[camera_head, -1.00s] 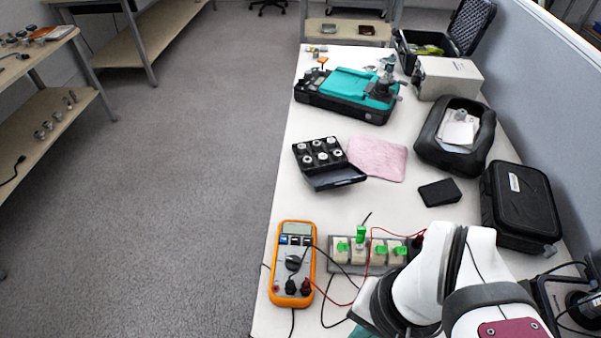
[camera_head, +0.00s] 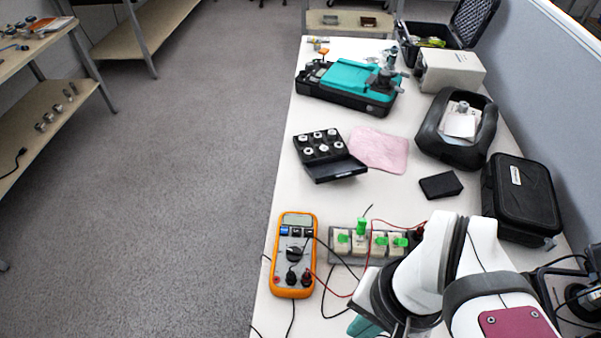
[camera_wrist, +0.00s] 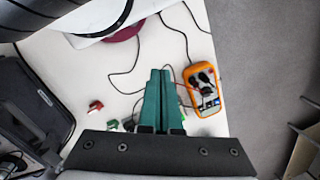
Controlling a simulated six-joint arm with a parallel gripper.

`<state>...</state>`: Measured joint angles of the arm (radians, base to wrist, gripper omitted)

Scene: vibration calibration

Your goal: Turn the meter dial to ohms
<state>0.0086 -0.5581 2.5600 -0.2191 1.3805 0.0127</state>
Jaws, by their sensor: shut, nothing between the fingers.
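The orange multimeter (camera_head: 294,271) lies face up near the front left edge of the table, with its display at the far end. Its dark dial (camera_head: 294,255) sits mid-body; the dial's setting is too small to read. Leads are plugged in at the meter's near end. The meter also shows in the wrist view (camera_wrist: 205,88), right of my gripper. My gripper (camera_wrist: 160,72) has its two green fingers together and empty. In the head view my arm hides most of it, right of and apart from the meter.
A grey block with green-tabbed modules (camera_head: 368,243) stands right of the meter, with red and black leads between. A black socket case (camera_head: 322,153), pink cloth (camera_head: 378,151), small black box (camera_head: 440,185) and black case (camera_head: 521,200) lie farther back.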

